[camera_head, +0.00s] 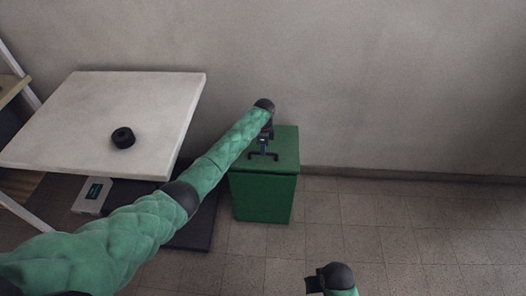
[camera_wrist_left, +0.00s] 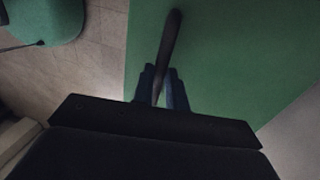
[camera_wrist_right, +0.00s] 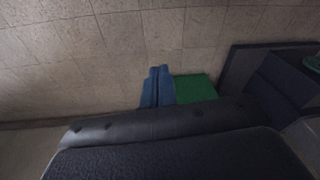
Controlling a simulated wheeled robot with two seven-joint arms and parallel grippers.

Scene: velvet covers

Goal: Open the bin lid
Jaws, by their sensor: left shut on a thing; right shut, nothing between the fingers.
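The green bin (camera_head: 262,199) stands on the floor near the wall. Its flat green lid (camera_head: 286,146) lies on top and looks closed; it also fills much of the left wrist view (camera_wrist_left: 235,60). A dark bar handle (camera_wrist_left: 173,32) is on the lid. My left gripper (camera_wrist_left: 163,86) is over the lid, shut on the handle, with the bar between its fingers. In the head view the left gripper (camera_head: 264,140) is partly hidden by my wrist. My right gripper (camera_wrist_right: 158,84) is shut and empty, low in front of the bin; its fingers point at the floor.
A pale table (camera_head: 100,105) stands left of the bin, with a black round object (camera_head: 122,138) on it. A dark mat (camera_head: 196,232) and a light grey box (camera_head: 92,196) are on the floor below. The tiled floor (camera_head: 400,230) right of the bin is clear.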

